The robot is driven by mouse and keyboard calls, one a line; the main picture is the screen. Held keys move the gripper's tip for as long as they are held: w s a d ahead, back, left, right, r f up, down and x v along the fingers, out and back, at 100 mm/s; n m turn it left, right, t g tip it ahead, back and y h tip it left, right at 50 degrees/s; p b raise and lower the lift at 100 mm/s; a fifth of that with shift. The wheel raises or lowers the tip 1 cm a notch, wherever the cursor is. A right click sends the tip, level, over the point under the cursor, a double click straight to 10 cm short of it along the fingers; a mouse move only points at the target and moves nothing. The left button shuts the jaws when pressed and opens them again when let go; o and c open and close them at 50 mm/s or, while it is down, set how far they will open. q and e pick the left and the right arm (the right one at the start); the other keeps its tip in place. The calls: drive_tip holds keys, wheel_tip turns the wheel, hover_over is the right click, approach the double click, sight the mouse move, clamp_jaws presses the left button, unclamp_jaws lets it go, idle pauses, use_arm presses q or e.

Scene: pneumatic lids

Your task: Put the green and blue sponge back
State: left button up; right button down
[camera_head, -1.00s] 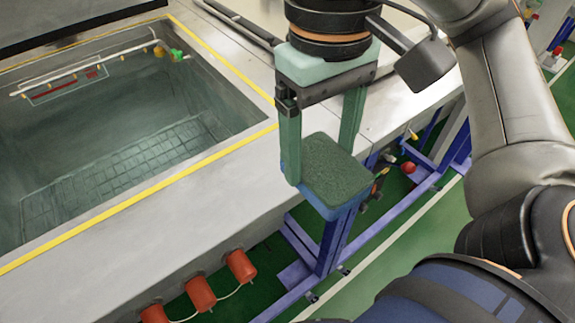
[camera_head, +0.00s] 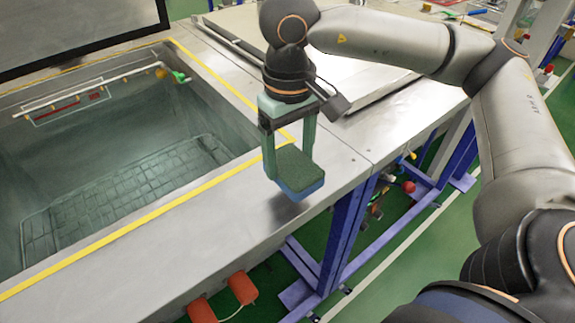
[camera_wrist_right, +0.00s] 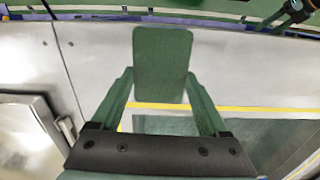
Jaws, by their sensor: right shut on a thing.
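The green and blue sponge (camera_head: 299,170) has a dark green top and a blue lower layer. My right gripper (camera_head: 288,158) is shut on it. In the head view the sponge is level, just above the metal bench top (camera_head: 225,200) near its front edge, with a shadow under it. I cannot tell whether it touches the surface. In the right wrist view the sponge (camera_wrist_right: 162,62) sits between the two green fingers, its green face toward the camera. My left gripper is not in view.
An open sunken basin (camera_head: 110,150) with yellow-taped edges lies to the left, its dark lid (camera_head: 75,30) raised behind. A closed metal lid (camera_head: 365,85) is behind my gripper. Orange-red cylinders (camera_head: 243,287) stick out below the front edge. Bare metal surrounds the sponge.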

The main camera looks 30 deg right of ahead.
sight(287, 157)
drive_tip(key=f, duration=0.2)
drive_tip(key=w+f, duration=0.1)
drive_tip(key=shift+d+f, duration=0.1)
drive_tip(key=shift+f, duration=0.6)
drive_tip(key=shift+f, duration=0.2)
unclamp_jaws()
drive_tip(key=shift+r, duration=0.1)
wheel_tip(287, 157, up, 12)
drive_tip(key=shift+w+r, duration=0.1)
drive_tip(key=shift+r, duration=0.05)
